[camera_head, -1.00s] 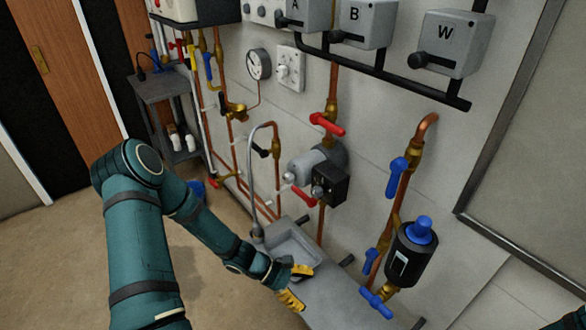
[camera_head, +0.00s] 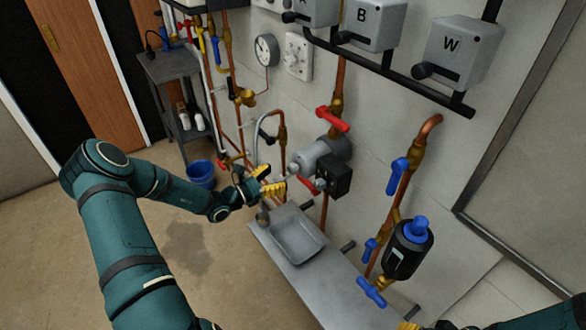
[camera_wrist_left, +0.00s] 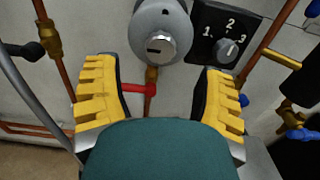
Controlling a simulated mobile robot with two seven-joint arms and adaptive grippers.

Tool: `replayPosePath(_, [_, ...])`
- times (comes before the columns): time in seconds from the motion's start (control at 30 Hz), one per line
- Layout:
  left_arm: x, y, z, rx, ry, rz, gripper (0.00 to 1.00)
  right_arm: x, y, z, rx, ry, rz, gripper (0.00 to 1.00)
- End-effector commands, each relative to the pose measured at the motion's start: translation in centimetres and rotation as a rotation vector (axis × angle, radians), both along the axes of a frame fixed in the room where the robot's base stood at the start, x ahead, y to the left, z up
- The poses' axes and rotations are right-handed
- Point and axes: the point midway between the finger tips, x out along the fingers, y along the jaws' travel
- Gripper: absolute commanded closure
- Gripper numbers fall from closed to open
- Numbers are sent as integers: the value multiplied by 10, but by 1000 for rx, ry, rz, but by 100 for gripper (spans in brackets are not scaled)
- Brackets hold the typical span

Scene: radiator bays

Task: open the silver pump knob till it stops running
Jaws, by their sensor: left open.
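The grey pump (camera_head: 321,155) sits on a copper pipe on the wall in the head view. In the left wrist view its round face (camera_wrist_left: 160,20) shows a slot mark and a silver hexagonal knob (camera_wrist_left: 161,46) at the upper middle. My left gripper (camera_head: 269,181) is open and empty, just left of the pump in the head view. In the left wrist view its yellow fingers (camera_wrist_left: 160,75) are spread wide, below and either side of the knob, not touching it. My right gripper (camera_head: 408,326) is mostly cut off at the bottom edge.
A black box (camera_wrist_left: 228,28) with a dial marked 1, 2, 3 adjoins the pump. Red valve handles (camera_head: 332,119) are above and below the pump. A grey sink (camera_head: 297,238) stands below; a blue bucket (camera_head: 201,174) is on the floor left.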

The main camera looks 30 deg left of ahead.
Motion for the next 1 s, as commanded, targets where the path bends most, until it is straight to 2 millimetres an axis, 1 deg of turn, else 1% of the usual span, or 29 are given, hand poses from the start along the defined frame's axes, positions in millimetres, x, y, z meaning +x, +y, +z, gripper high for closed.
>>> replayPosePath(0.03, [10,-5,1,-1,-3,-3,30,0,0,1,0,0,0,53])
replayPosePath(0.1, [22,-10,1,-1,-2,-3,30,0,0,1,0,0,0,53])
replayPosePath(0.2, [37,-17,0,0,-1,-3,30,0,0,2,0,0,0,53])
replayPosePath(0.33, [52,-23,0,1,-1,-2,30,0,0,2,0,0,0,53])
replayPosePath(0.5, [62,-26,0,1,0,-1,30,0,0,2,1,0,0,53])
replayPosePath(0.8, [63,-27,0,1,0,-1,30,0,0,2,0,0,0,53])
replayPosePath(0.83, [63,-27,0,1,0,-1,36,0,0,2,0,0,0,53])
replayPosePath(0.87, [63,-27,0,1,0,-1,46,0,0,2,0,0,0,53])
replayPosePath(0.9, [63,-27,0,1,0,-1,60,0,0,2,0,0,0,53])
replayPosePath(0.97, [63,-27,0,1,1,-1,82,0,0,2,0,0,0,53])
replayPosePath(1.0, [63,-27,0,1,1,-1,96,0,0,2,0,0,0,53])
